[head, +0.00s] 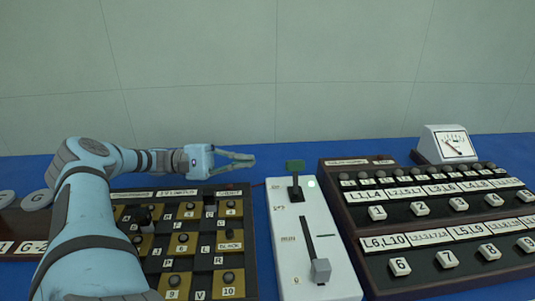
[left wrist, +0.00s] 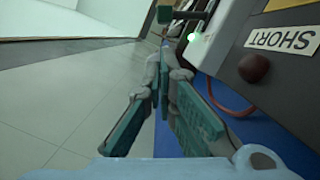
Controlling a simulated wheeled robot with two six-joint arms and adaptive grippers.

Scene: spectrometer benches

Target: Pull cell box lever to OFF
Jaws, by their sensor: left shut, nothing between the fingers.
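The likely cell box is the white upright-edged box (head: 290,236) in the middle of the bench. Its lever has a green handle (head: 295,164) on a dark stem near the box's far end, standing up. A lit green lamp (head: 311,184) sits beside it. In the left wrist view the green handle (left wrist: 182,15) and lamp (left wrist: 191,37) show at the top. My left gripper (head: 252,160) is shut and empty, left of the handle and apart from it, fingers pointing right. It also shows in the left wrist view (left wrist: 160,62). My right gripper is out of view.
A grey slider knob (head: 320,269) sits at the white box's near end. A dark board with several knobs (head: 208,263) lies under and right of my left arm. A wooden key panel (head: 420,265) and a meter (head: 447,144) stand to the right.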

